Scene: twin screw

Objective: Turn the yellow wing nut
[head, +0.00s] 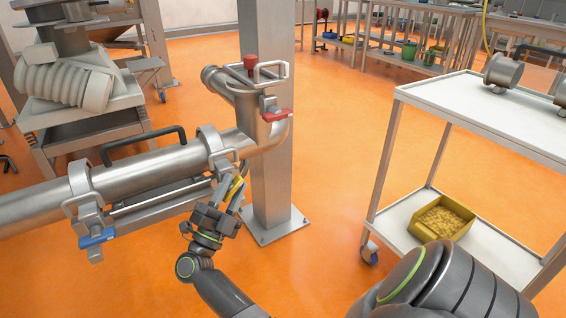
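The yellow wing nut (236,187) sits below the clamp near the pipe's bend, partly hidden by my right gripper. My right gripper (233,189) reaches up from below, with its fingertips on either side of the yellow wing nut. Whether the fingers press on it is too small to tell. My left gripper is not in view.
A blue wing nut (97,238) is under the left clamp and a red one (277,115) is at the upper clamp. The steel pipe (140,172) runs left from a grey column (268,180). A white cart (490,115) with a yellow bin (441,219) stands right.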

